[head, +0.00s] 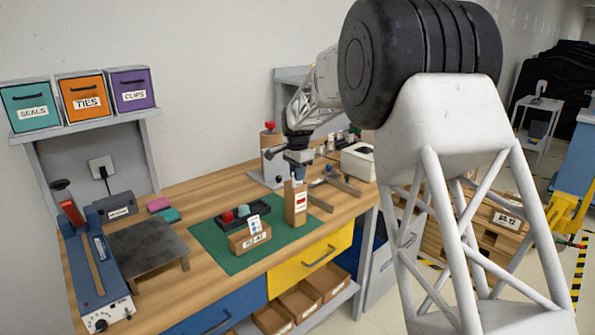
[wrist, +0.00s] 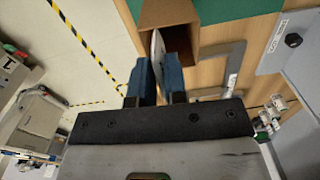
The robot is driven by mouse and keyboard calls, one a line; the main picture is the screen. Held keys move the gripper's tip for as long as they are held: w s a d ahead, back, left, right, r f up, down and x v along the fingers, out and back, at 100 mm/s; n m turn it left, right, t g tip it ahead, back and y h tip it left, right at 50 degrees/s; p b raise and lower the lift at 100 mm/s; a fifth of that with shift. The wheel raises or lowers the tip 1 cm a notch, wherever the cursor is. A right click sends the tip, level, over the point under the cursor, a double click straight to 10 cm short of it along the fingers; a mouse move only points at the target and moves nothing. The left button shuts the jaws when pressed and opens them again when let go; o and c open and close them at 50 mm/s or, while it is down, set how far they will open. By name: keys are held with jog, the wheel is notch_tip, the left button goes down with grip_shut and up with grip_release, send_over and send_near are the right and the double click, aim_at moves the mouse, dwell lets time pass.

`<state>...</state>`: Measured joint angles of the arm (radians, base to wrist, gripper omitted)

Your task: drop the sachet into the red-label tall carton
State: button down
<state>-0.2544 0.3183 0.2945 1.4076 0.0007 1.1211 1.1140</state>
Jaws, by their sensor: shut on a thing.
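The tall carton with the red label (head: 296,204) stands upright on the green mat's right edge in the head view. Its open brown top (wrist: 168,14) shows in the wrist view, just past my fingertips. My gripper (head: 298,165) is right above the carton, pointing down. In the wrist view my gripper (wrist: 158,78) is shut on a thin pale sachet (wrist: 157,52), which sticks out past the blue fingers toward the carton's opening. I cannot tell whether the sachet's lower end is inside the opening. The sachet is hard to make out in the head view.
Left of the carton, a low box (head: 249,243) holds white and blue packets, beside a dark tray (head: 232,222) with red and teal items. A metal bracket (head: 335,188) lies to the right. A blue sealer (head: 95,262) and dark stand (head: 146,247) occupy the left.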

jog(key=shift+f, duration=0.2)
dwell(0.3)
jog(key=c, duration=1.1)
grip_release()
jog(key=shift+r, duration=0.1)
jog(key=shift+r, duration=3.8)
jog(key=shift+s+d, duration=0.1)
